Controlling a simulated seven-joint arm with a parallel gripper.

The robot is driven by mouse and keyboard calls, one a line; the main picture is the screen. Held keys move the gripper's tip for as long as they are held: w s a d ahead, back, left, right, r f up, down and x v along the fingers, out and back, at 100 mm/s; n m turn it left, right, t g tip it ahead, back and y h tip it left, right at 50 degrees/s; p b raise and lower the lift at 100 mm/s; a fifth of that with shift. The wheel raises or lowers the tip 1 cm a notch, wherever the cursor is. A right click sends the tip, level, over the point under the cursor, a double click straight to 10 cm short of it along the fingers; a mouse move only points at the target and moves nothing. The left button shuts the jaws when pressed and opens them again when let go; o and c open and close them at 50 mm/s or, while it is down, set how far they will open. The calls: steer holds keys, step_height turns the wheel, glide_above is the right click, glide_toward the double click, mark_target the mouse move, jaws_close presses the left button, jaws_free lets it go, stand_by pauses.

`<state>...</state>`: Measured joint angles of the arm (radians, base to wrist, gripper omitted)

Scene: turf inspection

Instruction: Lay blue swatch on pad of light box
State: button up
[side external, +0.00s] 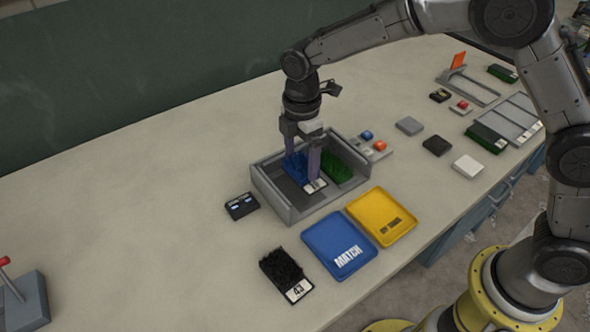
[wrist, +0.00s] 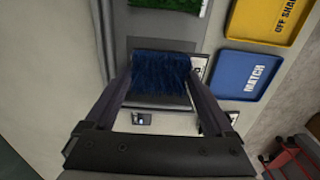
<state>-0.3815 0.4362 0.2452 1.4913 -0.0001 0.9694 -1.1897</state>
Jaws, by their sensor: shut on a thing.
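The blue swatch (side external: 296,166) has a shaggy blue top and a pale label plate. It also shows in the wrist view (wrist: 160,72), spanning the space between the fingers. My gripper (side external: 303,170) points down over the light box and is shut on the blue swatch; it also shows in the wrist view (wrist: 160,84). The light box (side external: 290,212) is a grey, open-topped tray. A dark pad (side external: 289,188) shows in its left part, partly hidden by the swatch and fingers. I cannot tell whether the swatch touches the pad.
A green swatch (side external: 337,168) lies in the right part of the light box. A blue MATCH tray (side external: 325,240) and yellow tray (side external: 372,207) lie in front. A black swatch marked 43 (side external: 280,268) and a small display (side external: 241,206) are nearby. The table's left is mostly clear.

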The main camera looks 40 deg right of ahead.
mark_target(295, 171)
steer(key=shift+w+a+f, duration=0.25)
steer(key=shift+w+f, duration=0.35)
steer(key=shift+f, duration=0.15)
steer(key=shift+w+f, duration=0.1)
steer(key=shift+f, duration=1.5)
steer(key=shift+f, duration=0.2)
steer(key=o, duration=1)
steer(key=shift+r, duration=0.1)
step_height(295, 171, up, 12)
steer(key=shift+r, duration=0.1)
